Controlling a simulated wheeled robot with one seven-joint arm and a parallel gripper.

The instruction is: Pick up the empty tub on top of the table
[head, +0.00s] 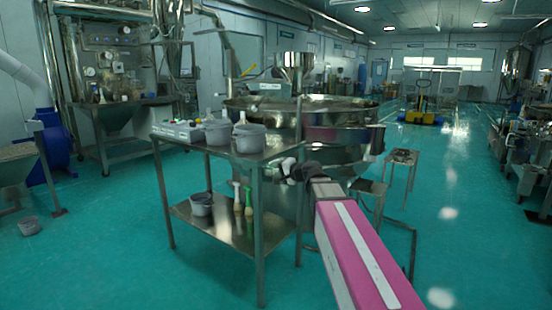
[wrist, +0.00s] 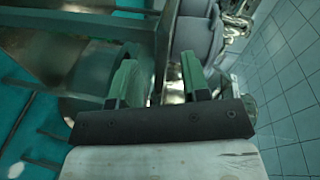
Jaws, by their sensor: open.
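Two grey tubs stand side by side on the table's steel top (head: 195,147). One tub (head: 249,139) is near the right front corner, and the other tub (head: 217,132) is just behind and left of it. I cannot tell from here what either holds. My gripper (head: 286,170) is at the end of my pink arm, to the right of the table and lower than the tubs, apart from both. In the wrist view my gripper (wrist: 158,75) has its two greenish fingers spread, with nothing clearly held between them.
A lower shelf (head: 222,228) holds another tub (head: 201,204) and two bottles (head: 243,198). A large round steel sieve (head: 335,125) stands close behind the table. A small steel stand (head: 402,158) is at the right. Open green floor (head: 110,245) lies left of the table.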

